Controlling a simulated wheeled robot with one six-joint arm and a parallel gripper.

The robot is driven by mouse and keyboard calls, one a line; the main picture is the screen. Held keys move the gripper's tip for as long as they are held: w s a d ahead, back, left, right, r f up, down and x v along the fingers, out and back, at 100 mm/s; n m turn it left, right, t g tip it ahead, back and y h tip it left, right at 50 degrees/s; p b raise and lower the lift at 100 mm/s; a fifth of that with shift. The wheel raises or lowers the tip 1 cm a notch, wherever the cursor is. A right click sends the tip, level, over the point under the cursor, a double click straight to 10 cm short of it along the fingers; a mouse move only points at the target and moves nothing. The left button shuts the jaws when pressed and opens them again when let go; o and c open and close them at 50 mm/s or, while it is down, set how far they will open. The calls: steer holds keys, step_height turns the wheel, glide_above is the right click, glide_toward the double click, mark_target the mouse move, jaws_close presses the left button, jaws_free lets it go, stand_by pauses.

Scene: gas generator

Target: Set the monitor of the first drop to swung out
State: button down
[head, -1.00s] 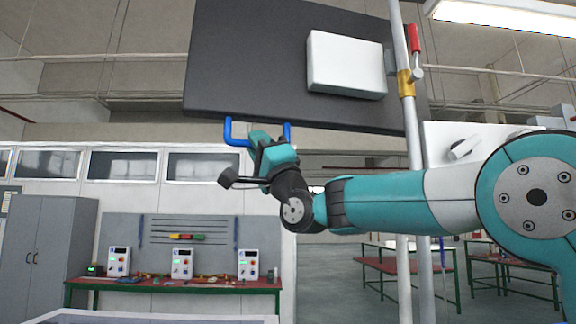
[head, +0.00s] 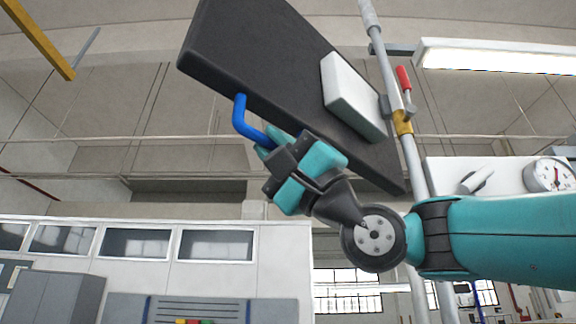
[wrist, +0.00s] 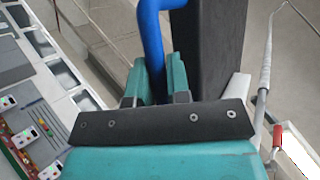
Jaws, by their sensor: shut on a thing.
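The monitor (head: 262,62) is a large dark flat panel with a white box (head: 352,97) on its back, hung beside a grey pole (head: 408,140). It stands at a slant in the head view. A blue handle (head: 241,118) sits on its lower edge. My gripper (head: 268,146) is shut on the blue handle; the jaws hide its other end. In the wrist view the handle (wrist: 152,40) runs down between the fingers, next to the dark panel (wrist: 216,45).
A red-handled lever (head: 404,78) and a yellow collar (head: 403,122) are on the pole. A gauge (head: 549,174) on a white panel is at the right. A ceiling lamp (head: 500,57) hangs at upper right. Grey cabinets (head: 55,295) stand far off at lower left.

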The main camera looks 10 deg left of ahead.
steer(key=shift+s+f+g, duration=0.1)
steer(key=shift+s+g, duration=0.05)
steer(key=shift+g, duration=0.15)
steer(key=c, duration=1.1)
jaws_free()
steer(key=shift+d, duration=0.2)
steer(key=shift+f, duration=0.15)
steer(key=b+v, duration=1)
steer(key=v, duration=0.7)
